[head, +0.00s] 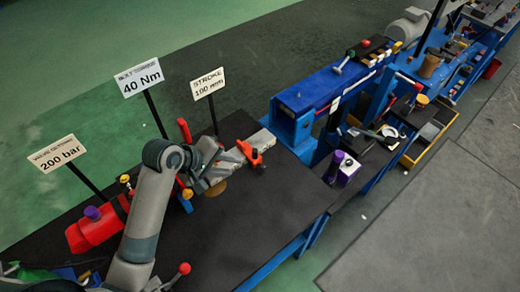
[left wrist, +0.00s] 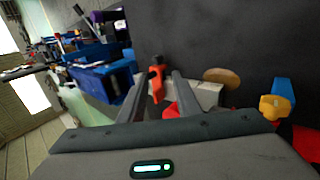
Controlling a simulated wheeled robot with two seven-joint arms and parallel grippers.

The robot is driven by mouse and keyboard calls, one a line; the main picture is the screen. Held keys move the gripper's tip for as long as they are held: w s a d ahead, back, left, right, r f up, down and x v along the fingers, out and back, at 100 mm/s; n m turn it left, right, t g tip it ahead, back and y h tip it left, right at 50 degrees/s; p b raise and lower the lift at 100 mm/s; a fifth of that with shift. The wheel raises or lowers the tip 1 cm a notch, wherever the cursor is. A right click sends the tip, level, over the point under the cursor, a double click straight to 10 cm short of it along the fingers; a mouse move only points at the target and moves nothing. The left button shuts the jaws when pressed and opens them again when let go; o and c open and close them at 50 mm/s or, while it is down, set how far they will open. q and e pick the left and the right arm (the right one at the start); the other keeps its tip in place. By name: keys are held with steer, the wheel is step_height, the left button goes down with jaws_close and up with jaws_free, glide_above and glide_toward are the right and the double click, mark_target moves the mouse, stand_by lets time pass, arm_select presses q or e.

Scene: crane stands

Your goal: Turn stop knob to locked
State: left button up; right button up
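An orange-red knob-like handle (head: 250,155) sits on a grey metal block (head: 228,166) on the black bench top; I take it for the stop knob, but no label confirms this. In the left wrist view the orange handle (left wrist: 157,80) shows between the two finger tips, beyond them. My left gripper (head: 212,172) is low over the bench beside the grey block, on its left side. In the left wrist view its fingers (left wrist: 162,88) are apart, with nothing clearly held. Whether they touch the handle I cannot tell. My right gripper is not in view.
A red cylinder (head: 95,228) lies left of my left arm. Sign posts with "40 Nm" (head: 139,78), "100 mm" (head: 208,83) and "200 bar" (head: 57,152) stand behind. A blue machine (head: 335,84) is to the right. The front bench top (head: 240,232) is mostly clear.

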mark_target(260, 168)
arm_select(q)
steer(key=shift+w+r, duration=0.1)
steer(key=shift+w, duration=0.35)
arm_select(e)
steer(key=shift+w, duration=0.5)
arm_select(q)
steer(key=shift+s, duration=0.15)
